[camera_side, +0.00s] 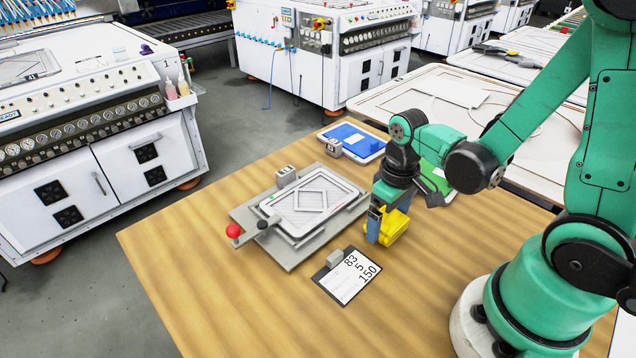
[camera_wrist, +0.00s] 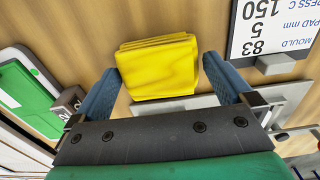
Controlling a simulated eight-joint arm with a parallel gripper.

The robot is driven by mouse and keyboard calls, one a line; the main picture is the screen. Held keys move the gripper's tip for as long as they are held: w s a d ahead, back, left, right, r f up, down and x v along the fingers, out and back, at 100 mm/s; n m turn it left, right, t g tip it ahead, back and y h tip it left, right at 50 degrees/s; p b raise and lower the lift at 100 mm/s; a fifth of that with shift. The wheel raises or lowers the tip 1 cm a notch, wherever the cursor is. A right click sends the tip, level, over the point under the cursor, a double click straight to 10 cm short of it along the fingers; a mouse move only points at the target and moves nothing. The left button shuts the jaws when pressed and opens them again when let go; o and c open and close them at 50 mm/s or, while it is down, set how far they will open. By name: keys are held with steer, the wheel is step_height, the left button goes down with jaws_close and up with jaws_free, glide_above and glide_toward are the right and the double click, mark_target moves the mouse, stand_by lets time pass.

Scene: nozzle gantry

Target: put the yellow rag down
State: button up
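The yellow rag (camera_wrist: 158,67), folded and block-like, lies between the two blue fingers of my gripper (camera_wrist: 162,68) in the wrist view. In the side view the rag (camera_side: 395,228) shows at the fingertips of my gripper (camera_side: 386,228), low over the wooden table. The fingers stand wide apart. A thin gap shows between the rag and the right finger in the wrist view; the left fingertip is close to or touching the rag's edge. The rag's underside is hidden, but it looks to be at table level.
A grey plate with a framed pad (camera_side: 312,203) and a red-knobbed lever (camera_side: 233,231) lies left of my gripper. A clipboard card (camera_side: 348,277) lies in front. A blue tray (camera_side: 352,140) and a green tray (camera_side: 434,180) lie behind. The table's front left is clear.

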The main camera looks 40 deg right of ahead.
step_height(320, 180, up, 12)
steer(key=w+a+t, duration=0.1)
steer(key=t, duration=0.1)
steer(key=w+a+t, duration=0.1)
steer(key=t, duration=0.1)
steer(key=w+a+t, duration=0.1)
steer(key=a+t, duration=0.1)
steer(key=t, duration=0.1)
steer(key=shift+w+r, duration=0.15)
steer(key=shift+r, duration=0.15)
stand_by(0.5)
stand_by(0.8)
steer(key=g, duration=0.6)
glide_above(388, 219)
steer(key=f, duration=0.6)
steer(key=shift+w+a+f, duration=0.1)
steer(key=shift+w+f, duration=0.05)
steer(key=shift+w, duration=0.1)
steer(key=shift+s+f+g, duration=0.25)
steer(key=shift+f+g, duration=0.15)
steer(key=shift+g, duration=0.1)
steer(key=shift+f, duration=2.7)
